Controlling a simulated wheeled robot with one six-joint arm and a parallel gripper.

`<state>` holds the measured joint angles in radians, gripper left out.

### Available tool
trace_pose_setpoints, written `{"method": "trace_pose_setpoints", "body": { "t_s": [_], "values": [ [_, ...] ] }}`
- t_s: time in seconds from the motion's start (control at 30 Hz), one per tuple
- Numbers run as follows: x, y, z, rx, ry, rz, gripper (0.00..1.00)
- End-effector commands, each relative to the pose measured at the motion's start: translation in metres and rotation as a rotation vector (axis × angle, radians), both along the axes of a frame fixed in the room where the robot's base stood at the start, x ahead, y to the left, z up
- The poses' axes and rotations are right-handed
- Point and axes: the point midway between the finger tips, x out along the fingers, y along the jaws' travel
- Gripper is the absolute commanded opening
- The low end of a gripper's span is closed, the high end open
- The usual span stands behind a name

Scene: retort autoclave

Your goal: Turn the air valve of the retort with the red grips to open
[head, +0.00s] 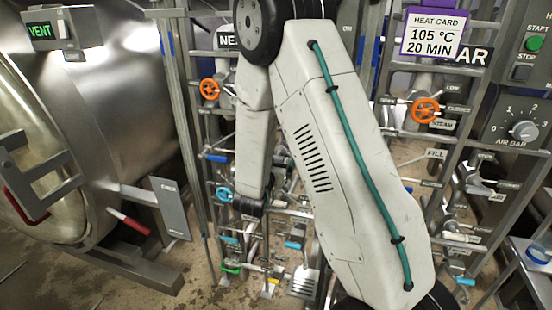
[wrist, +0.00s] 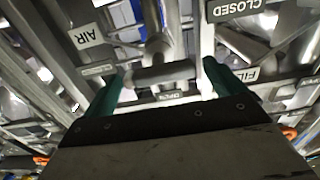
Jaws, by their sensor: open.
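The retort (head: 125,95) with red grips stands at the left in the head view. One red grip (head: 130,222) shows on its lever. In the wrist view, a grey T-shaped valve handle (wrist: 165,73) lies crosswise between the two green fingertips of my gripper (wrist: 166,70). The jaws are open with the handle between them; whether either finger touches it I cannot tell. An AIR plate (wrist: 88,37) is left of the handle, a CLOSED plate (wrist: 242,8) upper right, and an OPEN plate (wrist: 170,96) just below it. In the head view my arm hides much of the valve area.
A FILL plate (wrist: 245,74) is close to the right finger. Pipes and rails crowd around. A control panel (head: 518,125) with an AIR BAR dial stands at the right.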

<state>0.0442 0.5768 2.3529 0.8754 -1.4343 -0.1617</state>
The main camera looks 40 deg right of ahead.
Motion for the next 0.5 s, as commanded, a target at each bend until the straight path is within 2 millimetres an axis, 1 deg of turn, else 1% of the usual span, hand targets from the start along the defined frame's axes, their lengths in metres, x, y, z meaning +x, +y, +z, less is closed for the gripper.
{"method": "trace_pose_setpoints", "body": {
  "t_s": [0.13,0.37,0.4,0.47,0.5],
  "values": [
    [0.005,-0.0072,0.0,0.0,0.0,-0.001,0.95],
    [0.0058,-0.0076,0.0001,0.0,0.0,0.001,0.95],
    [0.0058,-0.0076,0.0001,0.0,0.0,0.001,0.89],
    [0.0058,-0.0076,0.0001,0.0,0.0,0.001,0.72],
    [0.0058,-0.0076,0.0,0.0,0.0,0.001,0.61]
  ]
}}
